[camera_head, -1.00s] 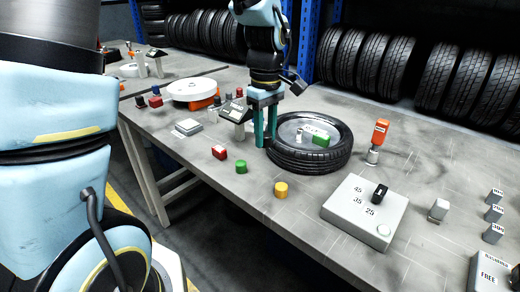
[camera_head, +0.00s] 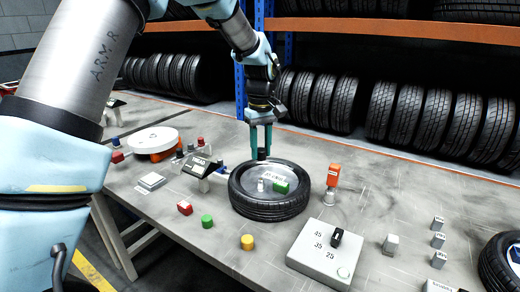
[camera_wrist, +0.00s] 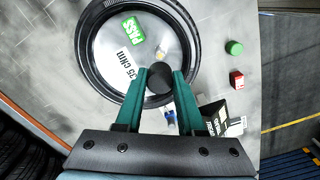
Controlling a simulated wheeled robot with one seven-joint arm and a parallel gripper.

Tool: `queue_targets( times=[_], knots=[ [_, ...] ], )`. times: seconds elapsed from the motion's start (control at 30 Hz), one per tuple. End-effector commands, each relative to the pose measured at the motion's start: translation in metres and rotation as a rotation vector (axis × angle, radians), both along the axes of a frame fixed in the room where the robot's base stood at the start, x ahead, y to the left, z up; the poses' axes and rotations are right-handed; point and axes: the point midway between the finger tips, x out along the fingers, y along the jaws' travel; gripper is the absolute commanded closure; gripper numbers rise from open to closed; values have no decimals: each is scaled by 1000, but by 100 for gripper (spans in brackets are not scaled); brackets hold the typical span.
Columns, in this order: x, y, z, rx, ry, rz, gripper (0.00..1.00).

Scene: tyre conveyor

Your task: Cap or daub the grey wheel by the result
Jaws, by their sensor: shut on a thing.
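The wheel is a black tyre (camera_head: 240,203) around a grey disc (camera_head: 252,176), lying flat on the bench. A green PASS block (camera_head: 281,187) and a white label reading "35 cNm" (camera_wrist: 126,62) lie on the disc. A small pale upright stem (camera_head: 261,185) stands near them. My gripper (camera_head: 261,150) is shut on a small black cylinder (camera_wrist: 160,78). It holds the cylinder above the wheel's rear edge, apart from the stem. In the wrist view the cylinder shows between the fingertips, over the near edge of the disc.
A red block (camera_head: 185,208), a green cap (camera_head: 207,221) and a yellow cap (camera_head: 247,242) stand in front. A display unit (camera_head: 198,167) is left of the tyre. An orange-handled tool (camera_head: 333,175) and a dial box (camera_head: 318,258) are right. Tyre racks stand behind.

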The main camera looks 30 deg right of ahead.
Motion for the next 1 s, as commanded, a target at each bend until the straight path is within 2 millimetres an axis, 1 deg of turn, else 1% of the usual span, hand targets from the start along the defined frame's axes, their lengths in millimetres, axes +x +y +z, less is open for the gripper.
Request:
queue_targets(
  times=[0.03,0.27,0.7,0.83,1.0],
  knots=[
    [-1,0,1,1,0,-1,100],
    [-1,0,-14,1,1,0,100],
    [0,1,-53,2,1,1,100],
    [0,0,-58,1,0,1,100],
    [0,0,-58,0,0,1,100]
  ],
)
